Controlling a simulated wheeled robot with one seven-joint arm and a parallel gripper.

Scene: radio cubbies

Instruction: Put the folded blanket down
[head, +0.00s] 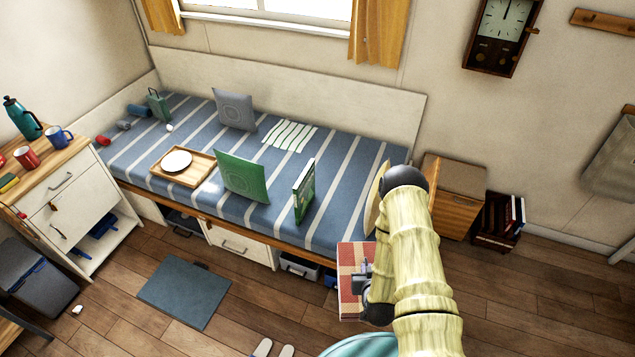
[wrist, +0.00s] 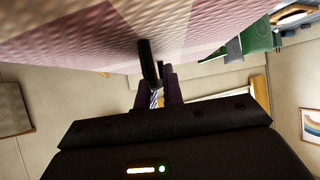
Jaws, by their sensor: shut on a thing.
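The folded blanket (head: 351,257) is a red and cream check block in front of the right end of the bed, partly hidden by my arm. My gripper (head: 361,284) is shut on the blanket at its right side. In the wrist view the blanket (wrist: 90,35) fills the top of the picture, and the dark fingers of my gripper (wrist: 155,75) reach up to it. The blanket appears to be held above the floor, clear of the bed's front edge; its height is hard to judge.
The striped bed (head: 345,160) carries a green cushion (head: 242,177), a green upright book-like thing (head: 304,190), a grey cushion (head: 235,108) and a wooden tray (head: 205,170). The bed's front right part is bare. A grey mat (head: 185,292) and slippers (head: 262,348) lie on the floor.

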